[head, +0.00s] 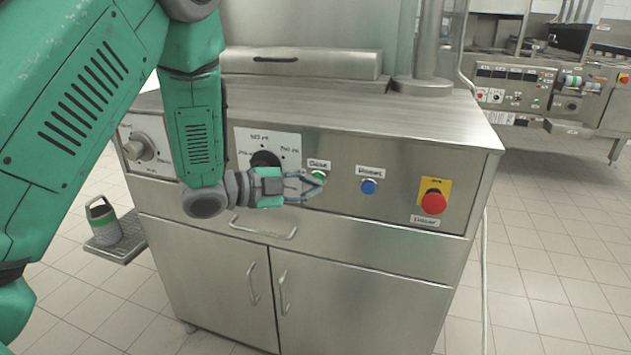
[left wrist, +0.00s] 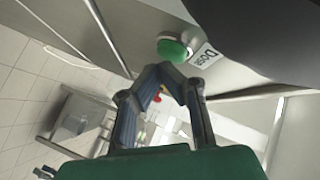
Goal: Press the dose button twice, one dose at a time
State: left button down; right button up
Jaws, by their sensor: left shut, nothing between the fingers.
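The green dose button (head: 319,175) sits on the front panel of the steel cup filler, under a label reading "Dose" (head: 318,164). My left gripper (head: 322,184) is in front of the panel at the button and partly covers it in the head view. Its fingers are shut with nothing between them. In the left wrist view the green button (left wrist: 172,50) shows just beyond the fingertips (left wrist: 166,68), with its label beside it. I cannot tell whether the fingertips touch the button. My right gripper is not in view.
To the right on the panel are a blue reset button (head: 368,186) and a red emergency knob (head: 433,203) on a yellow plate. A black dial (head: 265,159) is left of the dose button. A handle (head: 264,230) sticks out below. The floor in front is clear.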

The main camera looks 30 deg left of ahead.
pick_arm(q)
jog(key=shift+s+d, duration=0.25)
jog(key=shift+s, duration=0.6)
jog(key=shift+s+d, duration=0.2)
jog(key=shift+s, duration=0.65)
jog(key=shift+s+d, duration=0.25)
jog(key=shift+s, duration=0.6)
